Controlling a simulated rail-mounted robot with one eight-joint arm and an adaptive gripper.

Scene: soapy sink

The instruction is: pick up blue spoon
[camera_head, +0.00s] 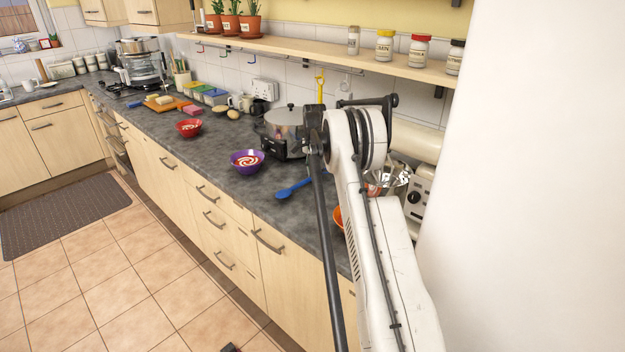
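The blue spoon (293,188) lies on the dark grey countertop (225,180), near its front edge. Its bowl end points to the lower left and its handle runs up to the right, partly hidden behind my arm. My white arm, with a dark rod beside it, stands in front of the counter to the right of the spoon. I cannot make out my gripper in this view, and nothing is seen touching the spoon.
A purple bowl (247,162) sits left of the spoon, with a red bowl (188,127) farther left. A silver cooker (284,128) stands behind the spoon. An orange bowl (338,217) and a metal bowl (388,181) are partly hidden by my arm. A shelf (300,48) hangs above.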

